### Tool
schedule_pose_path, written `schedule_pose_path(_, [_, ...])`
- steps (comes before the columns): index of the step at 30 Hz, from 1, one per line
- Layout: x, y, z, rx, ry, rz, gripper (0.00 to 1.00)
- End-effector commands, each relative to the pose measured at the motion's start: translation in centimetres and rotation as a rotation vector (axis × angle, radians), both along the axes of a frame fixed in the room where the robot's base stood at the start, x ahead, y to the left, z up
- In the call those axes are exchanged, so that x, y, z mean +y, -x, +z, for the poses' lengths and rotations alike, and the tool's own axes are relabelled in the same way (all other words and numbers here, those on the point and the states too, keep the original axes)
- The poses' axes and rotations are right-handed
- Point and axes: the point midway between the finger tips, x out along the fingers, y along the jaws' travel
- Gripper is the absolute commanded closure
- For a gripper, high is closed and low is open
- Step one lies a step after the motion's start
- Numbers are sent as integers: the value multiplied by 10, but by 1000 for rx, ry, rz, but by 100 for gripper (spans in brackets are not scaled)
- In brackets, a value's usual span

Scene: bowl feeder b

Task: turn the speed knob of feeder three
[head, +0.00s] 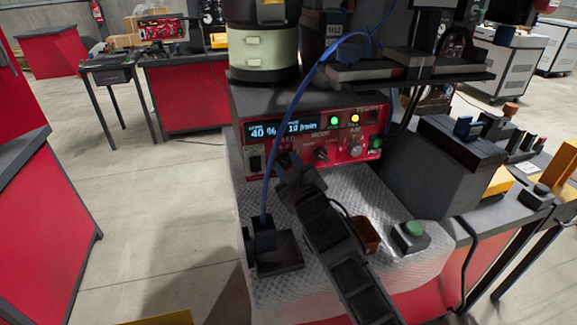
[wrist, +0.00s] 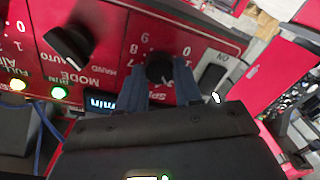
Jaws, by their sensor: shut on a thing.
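The red control panel (head: 345,133) of the feeder faces me in the head view, with a lit display (head: 283,128) reading 40 % and a second, p/min figure. In the wrist view the panel appears upside down, and the small black speed knob (wrist: 158,67) sits between the two fingers of my gripper (wrist: 159,76). The fingers are shut on it, one on each side. In the head view my gripper (head: 287,165) reaches the lower left of the panel and hides the speed knob. No feeder number is readable.
The mode knob (wrist: 68,45) is beside my gripper; it also shows in the head view (head: 321,154). A rocker switch (head: 255,163) is left of my gripper. A blue cable (head: 283,125) hangs close by. A green button box (head: 411,235) stands on the textured mat (head: 375,200).

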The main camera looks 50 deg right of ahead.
Motion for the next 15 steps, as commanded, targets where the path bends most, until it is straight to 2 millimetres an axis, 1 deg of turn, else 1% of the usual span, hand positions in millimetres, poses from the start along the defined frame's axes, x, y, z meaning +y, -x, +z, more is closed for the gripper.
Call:
schedule_pose_path(1, [0, 0, 0, 0, 0, 0, 77])
schedule_pose_path(7, [0, 0, 0, 0, 0, 1, 96])
schedule_pose_path(15, [0, 0, -2, -21, -28, 1, 96])
